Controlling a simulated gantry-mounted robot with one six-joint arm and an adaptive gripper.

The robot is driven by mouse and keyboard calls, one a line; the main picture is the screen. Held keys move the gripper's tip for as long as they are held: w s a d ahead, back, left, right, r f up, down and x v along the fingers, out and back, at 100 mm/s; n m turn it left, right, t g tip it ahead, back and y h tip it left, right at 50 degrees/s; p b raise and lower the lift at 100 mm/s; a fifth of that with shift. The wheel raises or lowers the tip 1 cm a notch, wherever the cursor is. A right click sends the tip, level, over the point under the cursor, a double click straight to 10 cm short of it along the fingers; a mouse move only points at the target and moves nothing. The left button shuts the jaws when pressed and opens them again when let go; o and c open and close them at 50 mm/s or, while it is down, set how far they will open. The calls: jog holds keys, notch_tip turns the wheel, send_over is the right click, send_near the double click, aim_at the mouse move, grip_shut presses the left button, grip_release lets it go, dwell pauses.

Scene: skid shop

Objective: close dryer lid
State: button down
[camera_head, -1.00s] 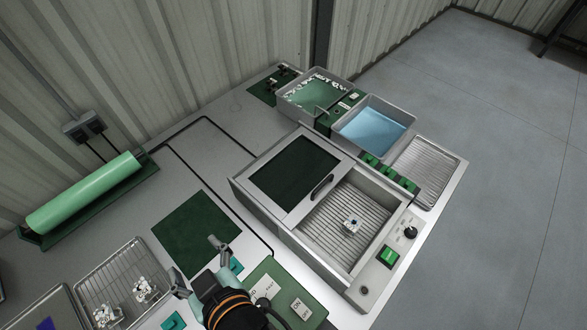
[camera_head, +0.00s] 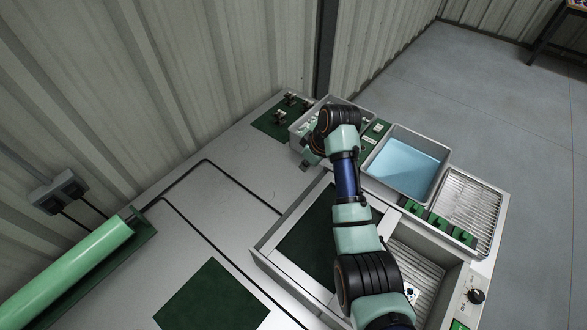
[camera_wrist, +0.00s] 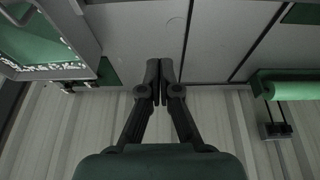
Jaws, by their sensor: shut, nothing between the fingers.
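The dryer (camera_head: 468,300) is a grey box with an open bay at its front right, where a wire rack (camera_head: 420,270) shows with a small white part (camera_head: 410,292) on it. The dryer lid (camera_head: 305,242), a grey frame with a dark panel, lies over the rear left half, leaving the bay uncovered. My arm crosses above it and hides its right side and handle. My gripper (camera_head: 308,165) is beyond the lid's far edge, near the green-floored bin, partly hidden by my wrist. In the wrist view my gripper (camera_wrist: 160,72) is shut and empty.
A grey bin with green inside (camera_wrist: 45,45) stands close to my gripper. A blue-filled tub (camera_head: 405,165) and a wire drying tray (camera_head: 470,210) stand right of it. A green roll (camera_head: 65,275) lies at the left. The bench between is mostly clear.

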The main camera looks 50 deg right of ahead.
aim_at(307, 189)
jog(key=f+b, duration=0.1)
jog(key=f, duration=0.2)
jog(key=f+b, duration=0.1)
jog(key=f, duration=0.2)
jog(key=s+d+f+b, duration=0.1)
jog(key=f, duration=0.3)
jog(key=shift+s, duration=0.35)
jog(key=shift+r, duration=0.1)
